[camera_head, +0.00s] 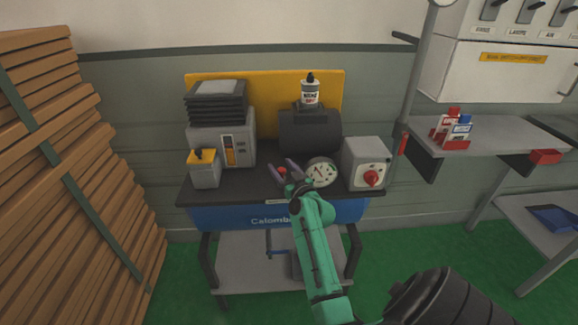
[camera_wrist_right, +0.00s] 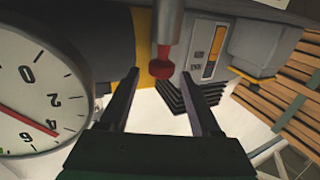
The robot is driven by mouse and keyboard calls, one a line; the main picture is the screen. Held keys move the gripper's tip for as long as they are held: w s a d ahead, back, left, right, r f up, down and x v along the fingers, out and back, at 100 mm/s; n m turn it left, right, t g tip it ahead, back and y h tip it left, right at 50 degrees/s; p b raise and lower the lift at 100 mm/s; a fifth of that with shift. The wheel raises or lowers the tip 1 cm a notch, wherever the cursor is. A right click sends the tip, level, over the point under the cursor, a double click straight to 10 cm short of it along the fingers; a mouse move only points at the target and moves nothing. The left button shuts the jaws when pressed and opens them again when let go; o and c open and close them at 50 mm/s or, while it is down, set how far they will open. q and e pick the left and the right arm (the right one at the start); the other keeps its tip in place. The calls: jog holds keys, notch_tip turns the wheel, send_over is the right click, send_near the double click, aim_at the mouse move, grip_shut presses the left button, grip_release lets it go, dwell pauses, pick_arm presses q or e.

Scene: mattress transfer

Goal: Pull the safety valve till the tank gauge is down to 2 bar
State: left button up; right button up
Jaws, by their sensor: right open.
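The dark tank (camera_head: 318,135) lies on the cart top. Its white round gauge (camera_head: 321,172) faces me; in the right wrist view the gauge (camera_wrist_right: 30,100) is large and rotated, its red needle between 4 and 6. The safety valve's red knob (camera_head: 282,170) shows between the fingers of my right gripper (camera_head: 283,167). In the right wrist view the red knob (camera_wrist_right: 160,66) hangs under a grey stem, between and slightly beyond the open fingertips of the gripper (camera_wrist_right: 160,74). I see no clear contact with either finger. My left gripper is not in view.
A grey box with a red rotary switch (camera_head: 372,178) stands right of the gauge. A grey unit (camera_head: 222,140) is at the left. Stacked planks (camera_head: 75,190) and a side shelf (camera_head: 505,135) flank the cart.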

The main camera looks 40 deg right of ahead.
jog(key=b+v, duration=0.2)
jog(key=v, duration=1.2)
